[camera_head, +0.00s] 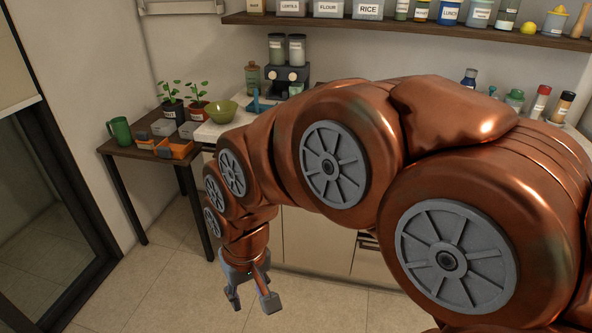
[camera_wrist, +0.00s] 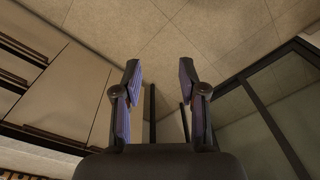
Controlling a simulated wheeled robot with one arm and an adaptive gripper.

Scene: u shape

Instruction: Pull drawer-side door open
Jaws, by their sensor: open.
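The pale cabinet door beside the drawers (camera_head: 318,240) stands below the counter in the head view, partly hidden by my arm. It looks shut. In the wrist view the pale door panel (camera_wrist: 62,88) is at the left, with a long dark bar handle (camera_wrist: 52,134) along its lower edge in the picture. Drawer fronts with dark handles (camera_wrist: 22,52) lie at the far left of that view. My gripper (camera_head: 252,301) hangs low over the floor in front of the cabinet, open and empty. Its two fingers (camera_wrist: 160,74) are apart and clear of the door.
A small dark table (camera_head: 150,150) with plants, a green mug (camera_head: 120,130) and boxes stands at the left. A dark-framed glass door (camera_head: 50,170) is further left. Tiled floor (camera_head: 180,290) around my gripper is clear. A shelf (camera_head: 400,27) runs above the counter.

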